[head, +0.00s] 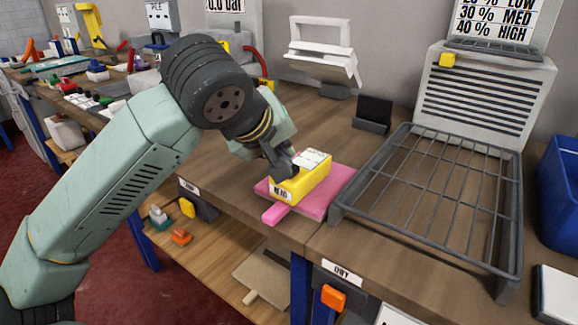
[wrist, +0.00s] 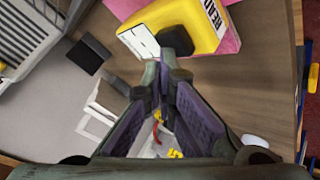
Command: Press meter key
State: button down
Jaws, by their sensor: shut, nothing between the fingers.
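The yellow meter (head: 309,182) lies on a pink mat (head: 336,183) on the bench, with a white panel on top and a label on its front. In the wrist view the meter (wrist: 158,17) is at the top, and its label reads READ. A dark key (wrist: 176,38) sits on the meter's top beside the white panel. My gripper (head: 286,172) is shut and empty, its tips at the left part of the meter's top. In the wrist view my gripper (wrist: 164,62) has its tips beside the key; I cannot tell whether they touch it.
A grey wire rack (head: 425,190) stands to the right, with a louvred unit (head: 484,95) behind it. A small dark stand (head: 374,113) and a white frame-like device (head: 322,66) are behind the meter. A blue bin (head: 561,190) is at the far right. Bare bench lies around the mat.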

jog(key=shift+f, duration=0.15)
dwell(0.5)
jog(key=shift+r+p, duration=0.3)
jog(key=shift+r, duration=0.65)
jog(key=shift+r+p, duration=1.55)
jog(key=shift+r, duration=1)
jog(key=shift+f, duration=0.1)
